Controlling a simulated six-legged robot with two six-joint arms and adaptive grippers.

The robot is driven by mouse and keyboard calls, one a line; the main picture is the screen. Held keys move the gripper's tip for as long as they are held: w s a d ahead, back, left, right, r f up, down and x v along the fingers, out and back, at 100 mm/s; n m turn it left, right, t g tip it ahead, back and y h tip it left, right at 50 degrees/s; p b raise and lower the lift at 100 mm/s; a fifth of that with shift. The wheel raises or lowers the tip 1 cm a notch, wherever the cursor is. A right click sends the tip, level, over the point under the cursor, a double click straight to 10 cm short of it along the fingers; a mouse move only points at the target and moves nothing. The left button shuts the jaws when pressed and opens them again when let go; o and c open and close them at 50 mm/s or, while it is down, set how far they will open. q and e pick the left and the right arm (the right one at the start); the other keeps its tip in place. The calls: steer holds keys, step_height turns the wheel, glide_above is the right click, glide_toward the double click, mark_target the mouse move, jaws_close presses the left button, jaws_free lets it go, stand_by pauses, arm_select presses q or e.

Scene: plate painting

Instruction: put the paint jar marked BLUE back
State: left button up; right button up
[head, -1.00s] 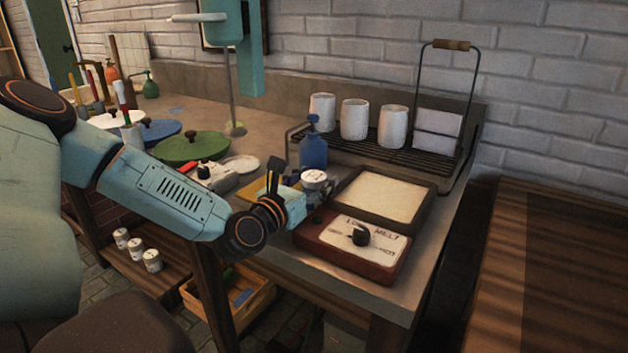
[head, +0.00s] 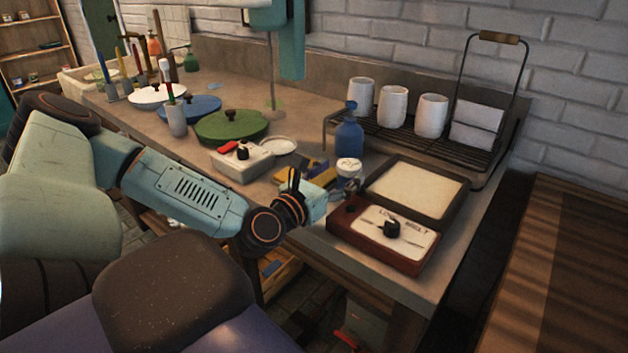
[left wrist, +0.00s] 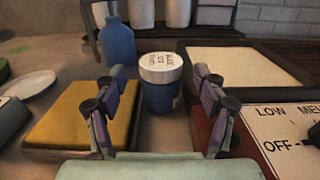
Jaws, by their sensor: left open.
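A paint jar (head: 348,170) with a white lid stands upright on the workbench; in the left wrist view the jar (left wrist: 160,97) has a dark blue body. Its lid carries lettering too small to read for certain. My left gripper (head: 325,186) is beside the jar on its near-left side. In the left wrist view the gripper (left wrist: 159,80) is open, and the jar stands ahead between the two fingers with gaps on both sides. The fingers do not visibly touch it. My right gripper is not in view.
A blue bottle (head: 349,137) stands behind the jar. A yellow block (left wrist: 75,112) is left of it, and a red-brown low-melt box (head: 385,235) and a tray (head: 416,190) are right. White cups (head: 392,106) stand on a wire rack behind. A wooden surface (head: 555,260) is far right.

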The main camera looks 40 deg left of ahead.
arm_select(q)
steer(key=shift+s+d+r+p, duration=0.1)
steer(key=shift+s+r+p, duration=0.1)
steer(key=shift+s+p, duration=0.65)
steer(key=s+p, duration=0.2)
steer(key=s, duration=0.1)
steer(key=s+p, duration=0.1)
steer(key=shift+s+d+p, duration=0.25)
steer(key=shift+s+p, duration=0.05)
steer(key=shift+s, duration=0.05)
steer(key=shift+s+d+f+p, duration=0.1)
steer(key=shift+s+p, duration=0.3)
steer(key=shift+s, duration=0.35)
steer(key=shift+s+f, duration=0.1)
steer(key=shift+s, duration=0.05)
